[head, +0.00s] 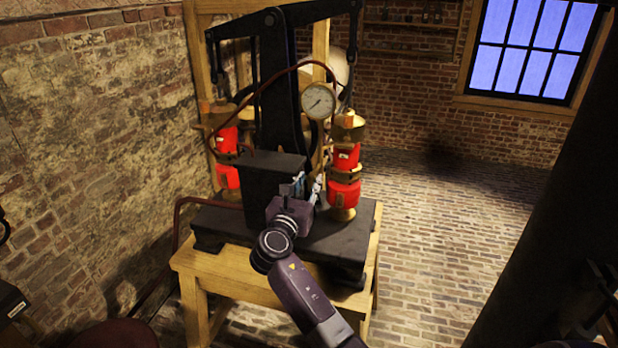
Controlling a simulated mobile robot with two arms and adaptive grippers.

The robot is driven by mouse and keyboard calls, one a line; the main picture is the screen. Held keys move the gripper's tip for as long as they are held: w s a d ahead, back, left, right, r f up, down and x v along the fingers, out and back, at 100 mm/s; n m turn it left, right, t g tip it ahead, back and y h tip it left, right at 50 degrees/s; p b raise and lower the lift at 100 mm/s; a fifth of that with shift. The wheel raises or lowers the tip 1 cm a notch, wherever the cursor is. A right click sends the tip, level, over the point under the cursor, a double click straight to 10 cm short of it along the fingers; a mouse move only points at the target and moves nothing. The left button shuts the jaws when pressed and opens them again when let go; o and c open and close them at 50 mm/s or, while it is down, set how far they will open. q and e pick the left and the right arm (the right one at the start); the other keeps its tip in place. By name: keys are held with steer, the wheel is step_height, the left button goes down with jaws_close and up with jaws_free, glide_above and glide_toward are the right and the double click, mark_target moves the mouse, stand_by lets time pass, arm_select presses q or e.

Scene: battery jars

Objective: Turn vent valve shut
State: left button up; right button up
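A black pump machine (275,178) with a dial gauge (319,101) and red-and-brass cylinders stands on a wooden table (235,268). My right gripper (308,186) reaches in from the lower right. Its fingers are at the front of the machine's black block, left of the right red cylinder (344,193). The fingers are small and partly hidden by my wrist, so I cannot tell whether they are open or touching anything. I cannot make out the vent valve; it may be hidden behind the gripper. My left gripper is not in view.
Another red cylinder (227,177) stands at the machine's left. A brown hose (181,212) runs down off the table's left side. A dark column (545,220) blocks the right. The brick floor (445,235) right of the table is clear.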

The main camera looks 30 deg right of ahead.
steer(key=shift+w+d, duration=0.25)
steer(key=shift+w, duration=0.05)
steer(key=shift+c, duration=0.5)
jaws_close()
steer(key=m+b, duration=0.1)
steer(key=m, duration=0.1)
steer(key=m+b, duration=0.1)
steer(key=m, duration=0.1)
steer(key=shift+s+d+f, duration=0.15)
steer(key=shift+s+f, duration=0.05)
steer(key=m+b, duration=0.1)
steer(key=m, duration=0.1)
steer(key=m+b, duration=0.1)
steer(key=shift+s+d+f+m, duration=0.1)
steer(key=shift+s+f+m, duration=0.05)
steer(key=shift+m, duration=0.25)
steer(key=shift+s+d+f+m+b, duration=0.1)
steer(key=shift+f+m+b, duration=0.05)
steer(key=shift+m+b, duration=1.35)
steer(key=shift+f+m+b, duration=0.15)
steer(key=shift+m+b, duration=1)
steer(key=shift+m, duration=0.7)
steer(key=shift+s+d+f+m+b, duration=0.1)
steer(key=shift+f+m+b, duration=0.05)
steer(key=shift+m+b, duration=1.35)
steer(key=shift+m, duration=0.25)
